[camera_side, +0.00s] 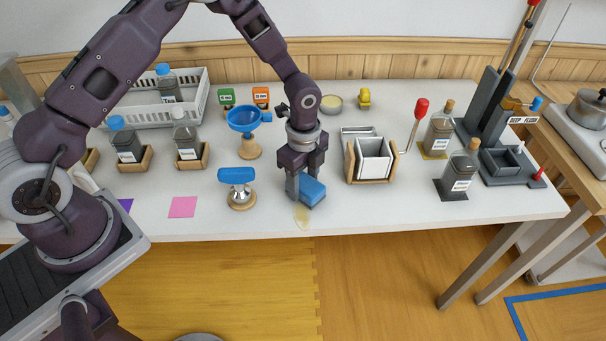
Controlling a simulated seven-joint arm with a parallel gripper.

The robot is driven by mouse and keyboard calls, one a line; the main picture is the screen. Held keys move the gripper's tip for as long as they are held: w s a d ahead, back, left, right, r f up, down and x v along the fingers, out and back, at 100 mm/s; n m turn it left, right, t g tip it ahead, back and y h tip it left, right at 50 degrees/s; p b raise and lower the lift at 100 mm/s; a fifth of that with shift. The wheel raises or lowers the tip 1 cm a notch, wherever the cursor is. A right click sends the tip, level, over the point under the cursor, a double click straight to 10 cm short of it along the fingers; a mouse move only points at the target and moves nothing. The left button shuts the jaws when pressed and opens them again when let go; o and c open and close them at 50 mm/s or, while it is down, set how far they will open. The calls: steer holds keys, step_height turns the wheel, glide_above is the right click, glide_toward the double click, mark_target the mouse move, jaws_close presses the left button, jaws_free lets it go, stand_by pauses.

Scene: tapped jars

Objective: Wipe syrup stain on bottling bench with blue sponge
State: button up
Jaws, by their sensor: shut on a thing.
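The blue sponge (313,192) is held low at the front of the white bottling bench (400,220). My gripper (303,190) is shut on the sponge, with its fingers pointing down. The syrup stain (302,215) is a pale tan patch near the front edge of the bench, just below the sponge in the picture. I cannot tell whether the sponge touches the bench or the stain. The fingers hide the left part of the sponge.
A blue-topped stand (238,186) is close on the left, with a blue funnel (246,119) behind. A wooden holder with white plates (371,160) is close on the right. Bottles (461,172) stand further right. A pink square (183,207) lies on clear bench at left.

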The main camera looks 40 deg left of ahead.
steer(key=shift+s+d, duration=3.8)
steer(key=shift+s, duration=0.1)
steer(key=shift+w+a, duration=5.1)
steer(key=shift+a, duration=0.05)
steer(key=shift+s+d, duration=5.05)
steer(key=shift+d, duration=0.05)
steer(key=shift+s+d+r, duration=0.1)
steer(key=shift+r, duration=0.05)
step_height(320, 180, up, 8)
